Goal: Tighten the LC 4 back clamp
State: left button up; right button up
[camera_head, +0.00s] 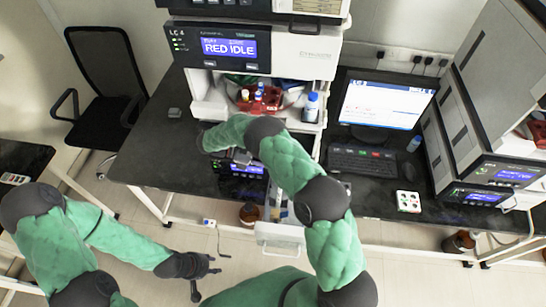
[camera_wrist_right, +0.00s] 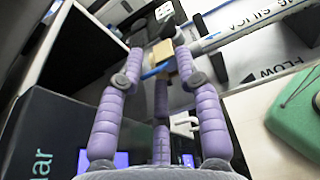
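The LC 4 unit (camera_head: 215,30) stands at the back of the bench, its display reading RED IDLE. In the right wrist view, a white column (camera_wrist_right: 245,27) marked SILICA runs diagonally, with a tan block (camera_wrist_right: 157,50) and a blue strip (camera_wrist_right: 158,71) near its lower end. I cannot tell which part is the back clamp. My right gripper (camera_wrist_right: 158,62) has its fingers apart, pointing at the tan block; contact is unclear. In the head view the right arm hides much of the unit's lower front. My left gripper (camera_head: 203,277) is open and empty, left of the bench front.
A monitor (camera_head: 385,105) and keyboard (camera_head: 362,162) stand to the right. An open drawer (camera_head: 279,236) juts out at front. A chair (camera_head: 105,85) stands left.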

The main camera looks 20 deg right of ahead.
jog(key=shift+s+r, duration=0.1)
jog(key=shift+r, duration=0.15)
